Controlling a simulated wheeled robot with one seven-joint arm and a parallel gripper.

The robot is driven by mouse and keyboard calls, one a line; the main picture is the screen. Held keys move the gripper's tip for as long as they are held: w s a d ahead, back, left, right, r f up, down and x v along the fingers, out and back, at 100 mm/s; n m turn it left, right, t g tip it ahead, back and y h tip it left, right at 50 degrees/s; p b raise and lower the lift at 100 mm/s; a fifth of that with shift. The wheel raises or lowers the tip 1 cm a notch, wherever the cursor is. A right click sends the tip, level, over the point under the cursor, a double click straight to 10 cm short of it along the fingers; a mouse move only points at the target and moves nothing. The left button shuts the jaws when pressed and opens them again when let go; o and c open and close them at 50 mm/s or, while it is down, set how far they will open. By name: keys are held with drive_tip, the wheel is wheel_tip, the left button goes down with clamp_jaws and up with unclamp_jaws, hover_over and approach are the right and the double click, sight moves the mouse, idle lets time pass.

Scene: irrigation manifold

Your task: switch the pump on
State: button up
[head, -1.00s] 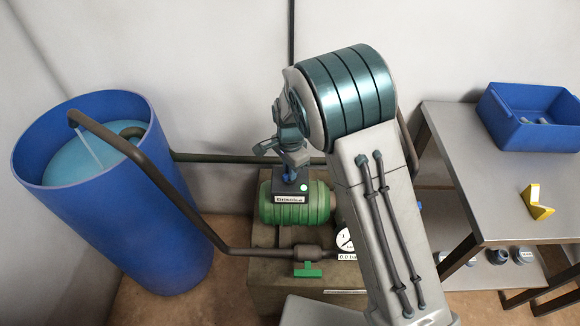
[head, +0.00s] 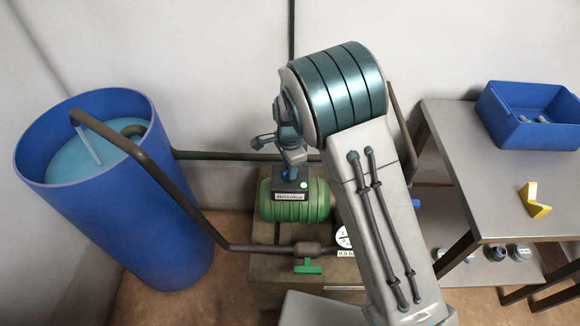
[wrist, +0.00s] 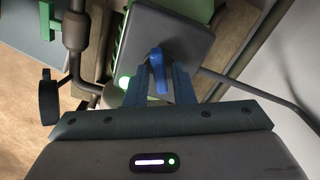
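The green pump (head: 285,208) sits on a bench, with a dark switch box (head: 288,196) on top. My gripper (head: 291,172) is just above the box, pointing down. In the wrist view, the blue switch lever (wrist: 158,72) stands between the fingertips of my gripper (wrist: 163,72). The fingers are apart, one on each side of the lever; whether either touches it is hard to tell. The gauge (head: 342,237) is partly hidden by my arm; its label reads about 0.5.
A blue water tank (head: 120,225) stands at the left, with a pipe (head: 165,185) running to the pump line. A green valve handle (head: 307,266) is on the line. At the right, a table (head: 480,190) holds a blue bin (head: 525,130) and a yellow object (head: 534,200).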

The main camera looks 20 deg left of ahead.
drive_tip(key=shift+o, duration=0.5)
drive_tip(key=shift+r, duration=0.1)
wheel_tip(320, 180, up, 14)
drive_tip(key=shift+p, duration=0.35)
drive_tip(key=s+d+r+n+y+p, duration=0.1)
drive_tip(key=s+d+r+n, duration=0.15)
drive_tip(key=d+r, duration=0.4)
drive_tip(key=s+d+r+n+p, duration=0.1)
drive_tip(key=s+d+r+n, duration=0.15)
drive_tip(key=d, duration=0.75)
drive_tip(key=s+d+r+n+t+p, duration=0.1)
drive_tip(key=s+d+n, duration=0.1)
drive_tip(key=s+d, duration=0.4)
drive_tip(key=s+d+r+n+t+h+p, duration=0.1)
drive_tip(key=s+d+r+n+p, duration=0.1)
drive_tip(key=s+d, duration=0.5)
drive_tip(key=shift+s+d+r+n+t, duration=0.3)
drive_tip(key=shift+s+n+t, duration=0.15)
drive_tip(key=shift+s, duration=0.5)
